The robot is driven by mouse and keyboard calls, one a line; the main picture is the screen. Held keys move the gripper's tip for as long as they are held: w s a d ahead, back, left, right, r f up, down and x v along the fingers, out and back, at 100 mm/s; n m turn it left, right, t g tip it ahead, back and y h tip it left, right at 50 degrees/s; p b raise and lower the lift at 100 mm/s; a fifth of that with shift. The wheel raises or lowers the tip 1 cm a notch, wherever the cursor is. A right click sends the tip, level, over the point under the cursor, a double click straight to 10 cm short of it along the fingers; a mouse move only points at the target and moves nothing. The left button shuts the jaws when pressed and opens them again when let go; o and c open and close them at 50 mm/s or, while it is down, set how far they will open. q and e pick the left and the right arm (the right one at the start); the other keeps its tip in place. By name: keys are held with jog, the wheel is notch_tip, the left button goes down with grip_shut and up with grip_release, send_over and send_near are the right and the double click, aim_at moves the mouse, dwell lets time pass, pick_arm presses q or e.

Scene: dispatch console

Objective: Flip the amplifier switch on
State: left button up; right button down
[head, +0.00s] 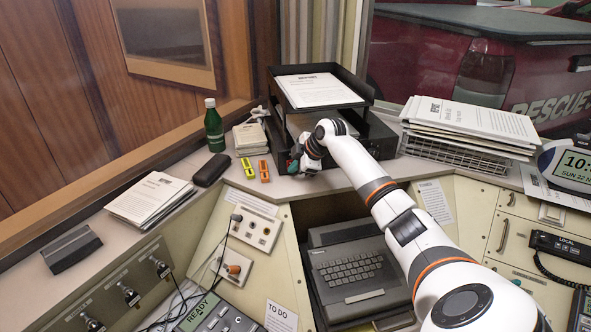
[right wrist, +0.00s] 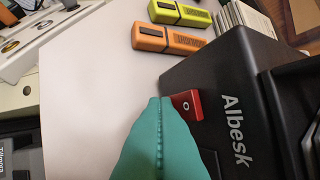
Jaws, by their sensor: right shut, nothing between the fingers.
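The amplifier (head: 381,140) is a black box on the back of the desk, under a black paper tray. In the right wrist view its black face (right wrist: 265,85) carries the word "Albesk". A red switch (right wrist: 188,105) with a white "O" mark sits on that face. My right gripper (right wrist: 161,100) is shut and empty, its green fingertips right beside the switch's left edge; I cannot tell whether they touch it. In the head view my right gripper (head: 294,167) is at the amplifier's front left, and my arm hides much of the front. My left gripper is not in view.
A yellow highlighter (head: 249,167) and an orange highlighter (head: 264,171) lie left of the gripper. A green bottle (head: 213,126) and a black case (head: 212,170) stand farther left. A paper stack (head: 470,120) is right of the amplifier. A keyboard unit (head: 350,268) sits below.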

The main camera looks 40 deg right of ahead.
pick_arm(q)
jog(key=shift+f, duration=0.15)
pick_arm(e)
jog(key=shift+w+f, duration=0.1)
jog(key=shift+r+p, duration=0.9)
jog(key=shift+p, duration=0.1)
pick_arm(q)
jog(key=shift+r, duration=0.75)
